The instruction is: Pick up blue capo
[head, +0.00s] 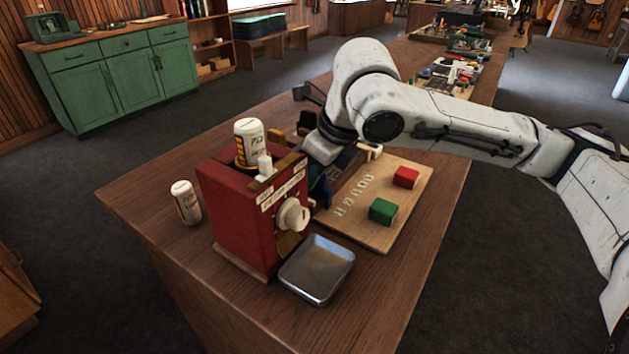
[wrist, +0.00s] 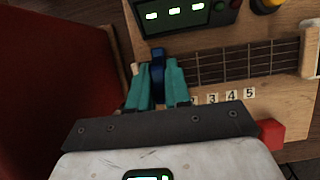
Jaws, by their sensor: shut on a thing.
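The blue capo (wrist: 157,66) shows in the wrist view as a narrow blue piece between the teal fingers of my gripper (wrist: 157,88). My gripper is shut on it. The capo is at the left end of a fretted neck (wrist: 245,62) mounted on a wooden board; whether it still touches the neck or board is unclear. In the head view my gripper is low behind the red box (head: 237,215), mostly hidden by the box and my own arm, and the capo cannot be made out clearly there.
On the board (head: 405,225) are a red block (head: 406,176) and a green block (head: 382,211), right of my gripper. A metal tray (head: 317,268) lies in front. One can (head: 249,143) sits atop the red box, another (head: 186,202) left of it. A display unit (wrist: 180,14) is close beyond the fingers.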

